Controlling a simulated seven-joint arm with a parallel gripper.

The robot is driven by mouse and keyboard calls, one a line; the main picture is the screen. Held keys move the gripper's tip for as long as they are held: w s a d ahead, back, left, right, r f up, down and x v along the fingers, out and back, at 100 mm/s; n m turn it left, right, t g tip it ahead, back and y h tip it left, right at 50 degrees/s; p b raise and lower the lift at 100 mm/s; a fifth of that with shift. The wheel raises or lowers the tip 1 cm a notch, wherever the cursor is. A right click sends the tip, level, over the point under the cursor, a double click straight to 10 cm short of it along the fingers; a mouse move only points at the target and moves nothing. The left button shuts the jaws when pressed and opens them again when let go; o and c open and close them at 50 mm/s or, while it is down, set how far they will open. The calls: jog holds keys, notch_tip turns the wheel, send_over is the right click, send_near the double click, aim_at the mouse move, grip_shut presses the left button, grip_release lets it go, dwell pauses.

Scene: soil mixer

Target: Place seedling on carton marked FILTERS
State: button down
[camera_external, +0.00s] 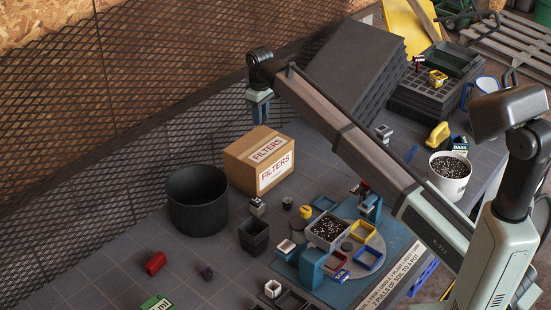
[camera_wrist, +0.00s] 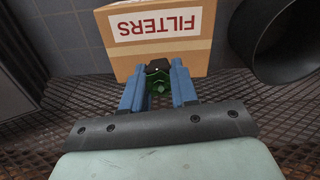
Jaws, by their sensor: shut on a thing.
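The carton marked FILTERS (camera_external: 259,162) is a brown box with white labels and red lettering, standing at the back of the table by the mesh wall. It also shows at the top of the wrist view (camera_wrist: 160,34). My gripper (camera_external: 259,112) is above the carton in the external view. In the wrist view my gripper (camera_wrist: 158,82) has its blue fingers shut on the seedling (camera_wrist: 158,79), a small green plant with a dark block at its end. The seedling overlaps the carton's lower edge in that view. In the external view the seedling is hidden or too small to tell.
A black bucket (camera_external: 198,199) stands just left of the carton; it also shows in the wrist view (camera_wrist: 289,45). The mesh wall (camera_external: 130,110) is close behind. A blue station with a soil tray (camera_external: 327,230) and several small bins is in front. Dark stacked trays (camera_external: 352,58) stand to the right.

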aim_at(259, 144)
jog(key=shift+m, duration=0.8)
jog(key=shift+w+a+f, duration=0.15)
jog(key=shift+w+f, duration=0.1)
jog(key=shift+f, duration=1.25)
jog(key=shift+w+a+f, duration=0.1)
jog(key=shift+w+f, duration=0.1)
jog(key=shift+f, duration=1.3)
jog(key=shift+w+a+f, duration=0.15)
jog(key=shift+w+f, duration=0.1)
jog(key=shift+f, duration=1.25)
jog(key=shift+f, duration=0.15)
jog(key=c, duration=0.9)
grip_release()
jog(key=shift+o, duration=0.2)
notch_tip(259, 144, up, 12)
